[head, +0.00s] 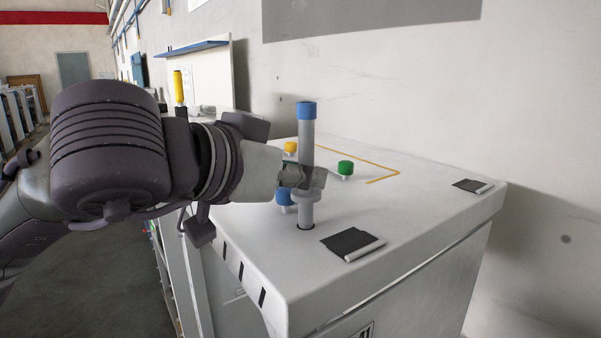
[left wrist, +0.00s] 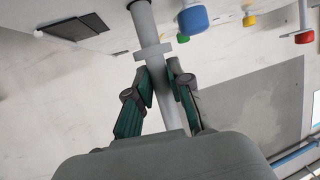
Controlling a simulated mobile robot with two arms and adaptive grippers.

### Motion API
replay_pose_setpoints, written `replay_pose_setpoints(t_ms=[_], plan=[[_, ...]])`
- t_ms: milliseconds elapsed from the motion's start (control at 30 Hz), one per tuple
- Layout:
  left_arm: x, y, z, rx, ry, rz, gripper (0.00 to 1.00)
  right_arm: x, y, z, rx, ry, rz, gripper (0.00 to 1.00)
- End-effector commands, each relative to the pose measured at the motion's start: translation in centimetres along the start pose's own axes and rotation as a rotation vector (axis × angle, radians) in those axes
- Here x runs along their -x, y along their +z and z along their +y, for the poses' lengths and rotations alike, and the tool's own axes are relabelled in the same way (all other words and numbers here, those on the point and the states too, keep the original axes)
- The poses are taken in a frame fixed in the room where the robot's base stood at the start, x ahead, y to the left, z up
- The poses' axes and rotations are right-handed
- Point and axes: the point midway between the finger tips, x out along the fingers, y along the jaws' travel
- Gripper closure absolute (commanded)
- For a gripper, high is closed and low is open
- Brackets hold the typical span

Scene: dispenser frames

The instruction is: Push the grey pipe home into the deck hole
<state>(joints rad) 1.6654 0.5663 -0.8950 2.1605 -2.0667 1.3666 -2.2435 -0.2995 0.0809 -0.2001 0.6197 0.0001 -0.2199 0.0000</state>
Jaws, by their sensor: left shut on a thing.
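The grey pipe (head: 306,145) stands about upright on the white deck (head: 420,215) and has a blue top end. Its lower end is in the deck hole (head: 306,228). The collar (head: 306,196) on the pipe is clearly above the deck, with a length of bare pipe below it. My left gripper (head: 303,178) is shut on the pipe just above the collar. In the left wrist view the pipe (left wrist: 145,25) runs between the two fingers (left wrist: 160,88). The inside of the hole is hidden. My right gripper is not in view.
A blue knob (head: 283,197) stands close left of the pipe. A yellow knob (head: 290,147) and a green knob (head: 344,168) stand behind it; a red knob (left wrist: 304,37) shows in the left wrist view. Dark pads (head: 352,243) lie on the deck's front and right. A wall is behind.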

Motion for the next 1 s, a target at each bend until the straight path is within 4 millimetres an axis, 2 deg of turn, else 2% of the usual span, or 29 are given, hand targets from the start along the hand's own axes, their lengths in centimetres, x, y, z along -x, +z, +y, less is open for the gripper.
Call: replay_pose_setpoints(t_ms=[567, 1000], plan=[[-0.5, 1.5, 0.0, 0.0, 0.0, 0.001, 1.0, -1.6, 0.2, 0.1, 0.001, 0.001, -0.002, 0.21], [-0.7, 2.1, 0.0, 0.0, 0.0, 0.001, 1.0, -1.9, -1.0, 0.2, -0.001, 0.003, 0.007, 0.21]])
